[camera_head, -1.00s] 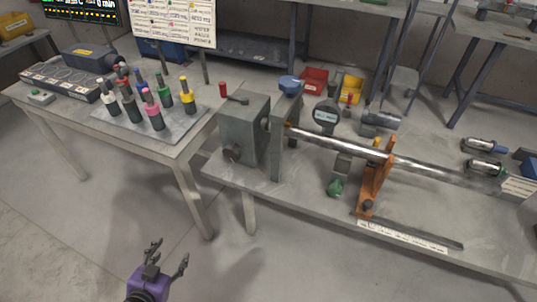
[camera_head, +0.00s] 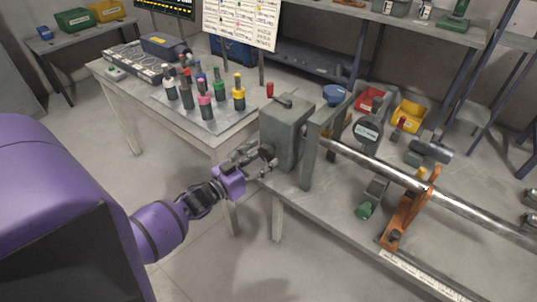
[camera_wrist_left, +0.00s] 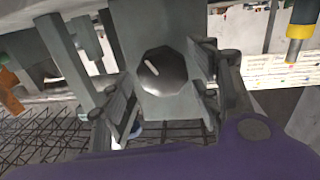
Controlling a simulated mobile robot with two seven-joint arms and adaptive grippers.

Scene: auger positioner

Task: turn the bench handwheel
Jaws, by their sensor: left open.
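The handwheel shows in the left wrist view as a dark, many-sided knob (camera_wrist_left: 162,71) with a pale mark, on the face of a grey block. In the head view this grey block (camera_head: 287,130) stands at the near end of the bench, and the knob (camera_head: 267,152) is partly hidden by my fingers. My left gripper (camera_head: 258,160) is open in front of that face. In the left wrist view its fingers (camera_wrist_left: 160,88) lie on either side of the knob. I cannot tell whether they touch it. My right gripper is not in view.
A crank with a red grip (camera_head: 270,90) stands on top of the block. A long metal shaft (camera_head: 400,178) runs right from it through an orange stand (camera_head: 405,215). A side table (camera_head: 130,95) with several coloured-top tool holders is close on the left. The floor below is clear.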

